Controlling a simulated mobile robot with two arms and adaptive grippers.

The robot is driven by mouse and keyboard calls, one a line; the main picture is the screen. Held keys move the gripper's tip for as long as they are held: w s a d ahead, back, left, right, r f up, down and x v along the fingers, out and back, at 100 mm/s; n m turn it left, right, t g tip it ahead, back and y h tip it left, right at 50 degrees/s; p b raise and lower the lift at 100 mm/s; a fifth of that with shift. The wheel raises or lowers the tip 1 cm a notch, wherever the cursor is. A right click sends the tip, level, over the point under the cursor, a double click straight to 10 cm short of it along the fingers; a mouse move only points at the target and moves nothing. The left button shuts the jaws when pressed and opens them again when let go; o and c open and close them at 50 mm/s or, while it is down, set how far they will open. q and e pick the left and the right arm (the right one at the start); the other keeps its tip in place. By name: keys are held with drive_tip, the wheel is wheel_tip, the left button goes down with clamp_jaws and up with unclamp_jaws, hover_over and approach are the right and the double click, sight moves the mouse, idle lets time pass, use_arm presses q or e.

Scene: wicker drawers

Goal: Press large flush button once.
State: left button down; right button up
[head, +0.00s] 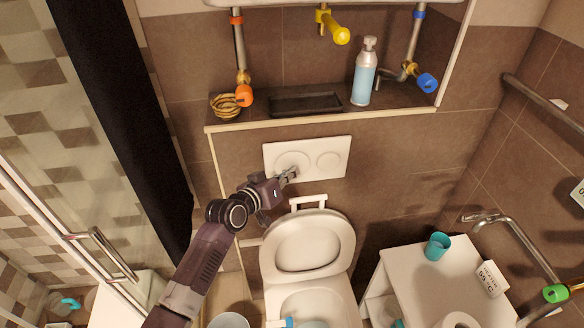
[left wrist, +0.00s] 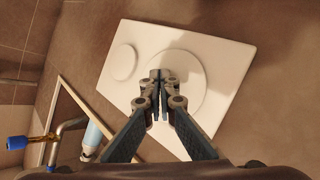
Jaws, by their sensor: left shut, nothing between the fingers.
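A white flush plate (head: 339,146) is fixed to the brown tiled wall above the toilet; it fills the middle of the left wrist view (left wrist: 228,55). Its large round button (head: 291,160) is on the left in the head view, and its smaller round button (head: 329,161) is on the right. My left gripper (head: 291,173) is shut and empty, with its fingertips in front of the lower part of the large button. In the left wrist view the fingertips (left wrist: 161,75) overlap the large button (left wrist: 190,82). I cannot tell whether they touch it. My right gripper is not in view.
The raised toilet lid (head: 308,245) stands below the plate. A ledge above holds a soap bottle (head: 363,75), a dark tray (head: 305,103) and a small basket (head: 226,105). A white cabinet with a teal cup (head: 437,246) is at the right; a dark curtain (head: 125,110) hangs left.

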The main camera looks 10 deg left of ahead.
use_arm(q)
drive_tip(key=shift+w+a+r, duration=0.1)
drive_tip(key=shift+w, duration=0.1)
drive_tip(key=shift+s, duration=0.1)
drive_tip(key=shift+s+d+p, duration=0.3)
drive_tip(key=shift+s+p, duration=0.15)
drive_tip(key=shift+s, duration=0.05)
drive_tip(key=shift+s, duration=0.1)
drive_tip(key=s+p, duration=0.1)
drive_tip(key=s+d+p, duration=0.1)
drive_tip(key=s, duration=0.1)
drive_tip(key=s+d+p, duration=0.1)
drive_tip(key=s+p, duration=0.1)
drive_tip(key=shift+s+d, duration=0.15)
drive_tip(key=shift+s, duration=0.05)
idle(0.4)
idle(0.6)
